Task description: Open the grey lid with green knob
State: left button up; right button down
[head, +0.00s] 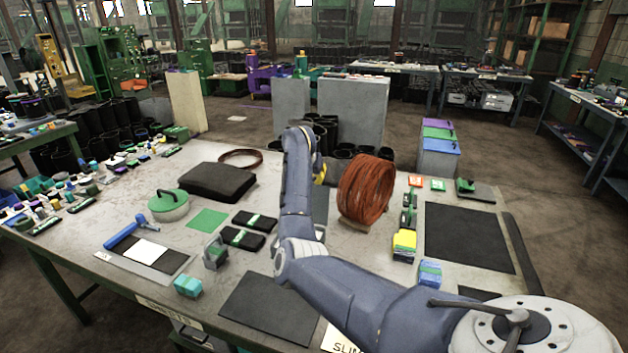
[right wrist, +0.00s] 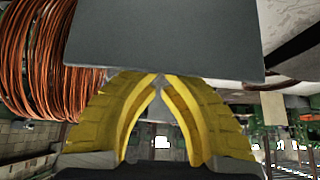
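A plain grey panel (right wrist: 165,35) fills the top middle of the right wrist view, close to my right gripper (right wrist: 160,77). I see no green knob on its visible face. Its edge meets the yellow fingertips, which are almost together; whether anything thin is between them is hidden. In the head view my right gripper (head: 320,172) is mostly behind my own arm, left of the wire coil, and a grey surface (head: 320,204) shows just below it, partly covered. A grey plate with a green knob-like part (head: 466,185) lies at the table's back right. My left gripper is out of view.
The copper-coloured wire coil (head: 367,190) stands close to the right gripper. A round green lidded container (head: 168,206), a black folded pile (head: 217,182) and small boxes occupy the table's left half. A black mat (head: 468,238) lies flat at right.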

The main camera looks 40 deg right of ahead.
jog(key=r, duration=0.2)
jog(key=a+r, duration=0.1)
jog(key=r, duration=0.2)
jog(key=s+r, duration=0.1)
jog(key=r, duration=0.2)
jog(key=shift+a, duration=0.3)
jog(key=shift+w+a, duration=0.1)
